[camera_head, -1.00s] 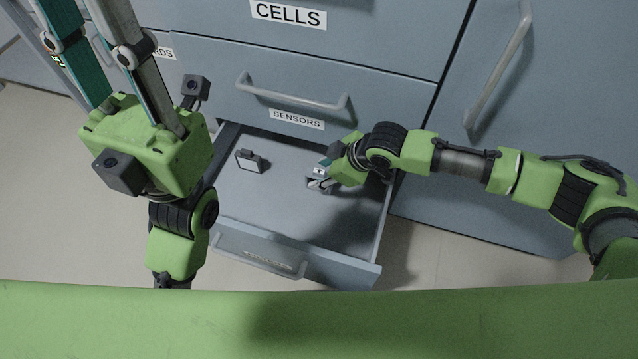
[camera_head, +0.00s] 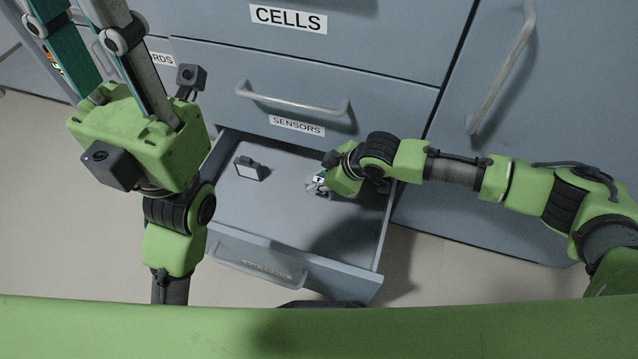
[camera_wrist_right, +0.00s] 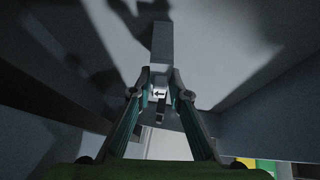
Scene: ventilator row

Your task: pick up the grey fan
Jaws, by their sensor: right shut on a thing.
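The grey fan (camera_wrist_right: 161,93) is a small grey part with a white arrow label, between my right fingertips in the right wrist view. In the head view it shows small and partly hidden (camera_head: 318,188), inside the open drawer. My right gripper (camera_head: 322,180) is shut on it, low over the right part of the drawer floor. Whether the fan touches the floor is hard to tell. My left gripper (camera_head: 92,55) is at the upper left, outside the drawer. Its fingers stand apart, with the tips cut off by the frame.
The open drawer (camera_head: 245,205) also holds a dark part with a light face (camera_head: 249,168), left of my right gripper. Its walls surround the gripper closely on the right. Closed drawers labelled SENSORS (camera_head: 297,125) and CELLS (camera_head: 288,17) rise behind; their handles stick out.

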